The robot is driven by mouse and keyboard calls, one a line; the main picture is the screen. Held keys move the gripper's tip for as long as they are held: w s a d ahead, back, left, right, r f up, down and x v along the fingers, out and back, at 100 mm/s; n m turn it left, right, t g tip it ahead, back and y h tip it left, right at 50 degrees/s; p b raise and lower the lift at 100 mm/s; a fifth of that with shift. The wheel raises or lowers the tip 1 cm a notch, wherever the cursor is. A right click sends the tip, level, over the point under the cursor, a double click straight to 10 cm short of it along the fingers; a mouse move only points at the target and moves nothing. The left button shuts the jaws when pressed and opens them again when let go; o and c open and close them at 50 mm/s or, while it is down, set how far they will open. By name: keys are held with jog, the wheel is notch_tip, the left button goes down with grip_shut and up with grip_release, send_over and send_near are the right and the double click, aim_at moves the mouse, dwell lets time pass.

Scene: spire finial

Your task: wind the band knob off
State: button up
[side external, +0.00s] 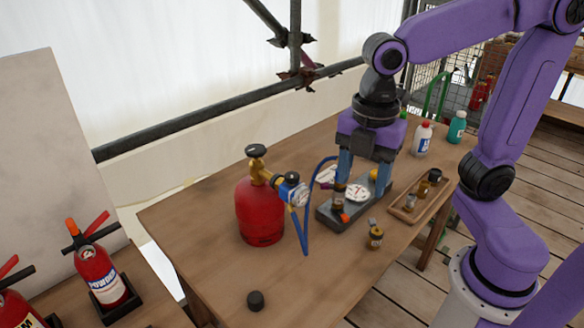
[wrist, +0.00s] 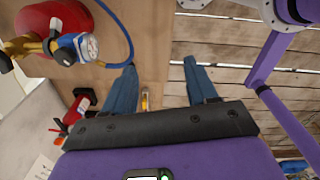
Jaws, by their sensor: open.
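My gripper (side external: 362,181) is open, its two blue fingers pointing down over a dark grey block (side external: 329,217). A round white gauge (side external: 357,193) and small brass and orange-red fittings (side external: 343,217) sit on this block, partly behind the fingers. I cannot tell which small part is the band knob. In the wrist view my gripper (wrist: 159,67) has its fingers wide apart, with a small yellow piece (wrist: 145,99) showing between them near the palm. No contact with any part is visible.
A red gas cylinder (side external: 260,212) with brass valve, gauge and blue hose stands left of the block. A brass-and-black fitting (side external: 375,238) and a black cap (side external: 255,300) lie on the table (side external: 200,235). A wooden tray (side external: 408,217) and bottles (side external: 422,139) are right. The front table is mostly clear.

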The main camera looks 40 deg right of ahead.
jog(key=w+a+r+n, duration=0.2)
jog(key=w+r+n, duration=0.4)
jog(key=w+n, duration=0.1)
notch_tip(320, 180, up, 6)
jog(key=n, duration=0.8)
send_over(292, 175)
notch_tip(292, 175, down, 18)
jog(key=shift+r, duration=0.25)
jog(key=shift+c, duration=0.3)
jog(key=c, duration=1)
